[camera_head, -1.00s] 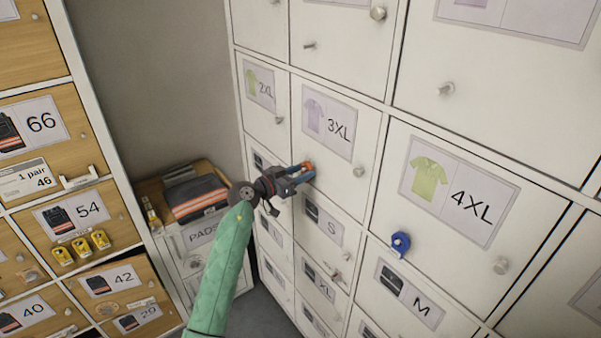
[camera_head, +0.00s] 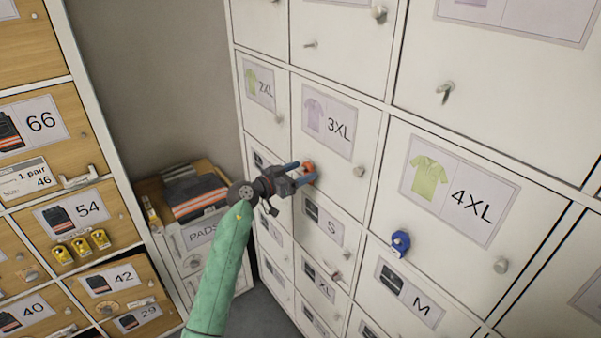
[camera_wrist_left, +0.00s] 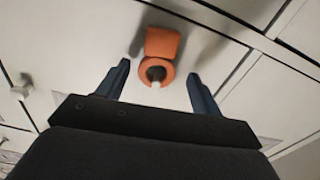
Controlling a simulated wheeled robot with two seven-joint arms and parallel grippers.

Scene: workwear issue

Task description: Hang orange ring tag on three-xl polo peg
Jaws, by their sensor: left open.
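The orange ring tag (camera_head: 309,168) is at the lower left of the locker door marked 3XL (camera_head: 330,122) with a purple polo picture. In the left wrist view the tag (camera_wrist_left: 160,45) has its ring end around a pale peg tip (camera_wrist_left: 156,84), which shows through the hole. My left gripper (camera_head: 306,173) is open, one finger on each side of the tag, with a visible gap to both fingers in the wrist view. The peg's base is hidden behind the tag. My right gripper is in no view.
A blue tag (camera_head: 400,242) hangs on the 4XL door (camera_head: 450,190) to the right. Round knobs, such as the 3XL knob (camera_head: 358,171), stick out of the doors. A wooden shelf unit (camera_head: 70,210) stands at left, and a low PADS cabinet (camera_head: 200,235) stands in the corner.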

